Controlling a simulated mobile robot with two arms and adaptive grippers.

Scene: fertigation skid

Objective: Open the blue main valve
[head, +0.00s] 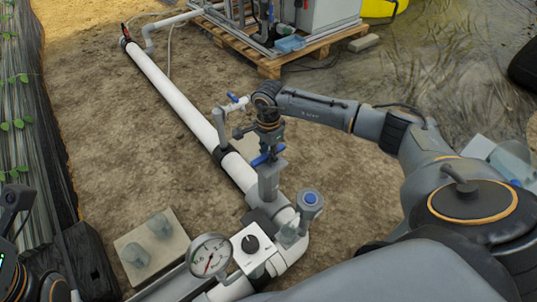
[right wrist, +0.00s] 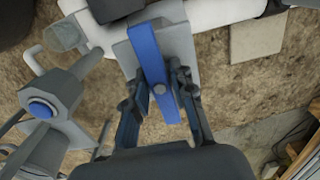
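The blue main valve has a flat blue lever (right wrist: 152,62) on a grey body, large in the right wrist view. In the head view a bit of the blue handle (head: 268,156) shows below my right gripper, on the grey valve body (head: 269,183) over the white pipe. My right gripper (right wrist: 158,80) points down at the valve. Its two fingers lie on either side of the lever, close against its edges, and look shut on it. The gripper hides part of the lever in the head view. My left gripper is not clearly visible; only dark arm parts show at the lower left.
The white pipe (head: 167,88) runs to the far left. A smaller blue-handled tap (head: 234,99) stands close to my right arm. A blue-capped fitting (head: 309,201), a pressure gauge (head: 210,256) and a knob box (head: 252,246) stand nearer. A pallet (head: 270,62) carries equipment behind.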

